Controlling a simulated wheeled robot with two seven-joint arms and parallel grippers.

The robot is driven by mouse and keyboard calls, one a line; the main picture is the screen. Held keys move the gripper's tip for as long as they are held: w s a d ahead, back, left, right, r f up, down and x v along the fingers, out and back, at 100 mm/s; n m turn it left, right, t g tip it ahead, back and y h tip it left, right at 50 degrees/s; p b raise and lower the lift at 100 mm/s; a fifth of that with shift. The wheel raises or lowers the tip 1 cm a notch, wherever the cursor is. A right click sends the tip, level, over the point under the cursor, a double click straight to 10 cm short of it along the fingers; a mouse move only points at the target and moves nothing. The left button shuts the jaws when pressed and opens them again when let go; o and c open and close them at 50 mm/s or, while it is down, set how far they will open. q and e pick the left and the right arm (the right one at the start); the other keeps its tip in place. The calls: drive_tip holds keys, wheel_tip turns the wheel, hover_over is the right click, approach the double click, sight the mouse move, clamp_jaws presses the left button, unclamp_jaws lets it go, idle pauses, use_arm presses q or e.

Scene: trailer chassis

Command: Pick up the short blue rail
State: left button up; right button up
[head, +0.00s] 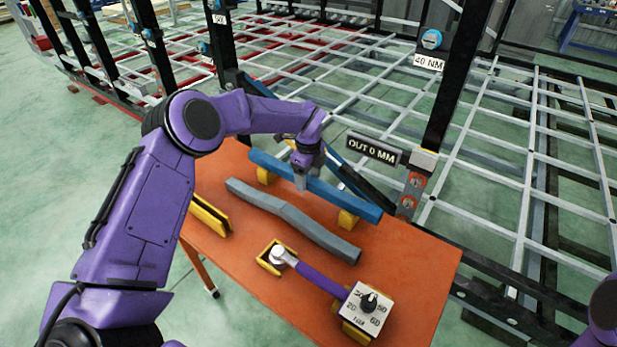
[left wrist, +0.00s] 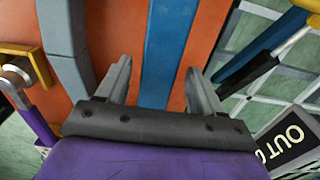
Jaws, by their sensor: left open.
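The short blue rail (head: 345,195) lies across yellow supports near the far edge of the orange table. My left gripper (head: 301,183) points down at the rail, toward its left half. In the left wrist view the blue rail (left wrist: 167,50) runs between the two spread fingers of the left gripper (left wrist: 158,72), with orange table showing on both sides of it. The fingers are open; I cannot tell how far they reach down beside the rail. My right gripper is out of view; only a purple piece of my right arm shows at the right edge.
A bent grey-blue rail (head: 290,216) lies nearer on the orange table (head: 260,285). A purple-handled wrench (head: 318,277) and a white dial box (head: 366,309) are in front. A yellow holder (head: 209,214) stands left. Black posts and a sign (head: 373,149) rise behind.

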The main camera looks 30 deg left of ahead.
use_arm(q)
drive_tip(key=shift+s+f, duration=0.1)
drive_tip(key=shift+s, duration=0.1)
drive_tip(key=shift+w, duration=0.1)
clamp_jaws()
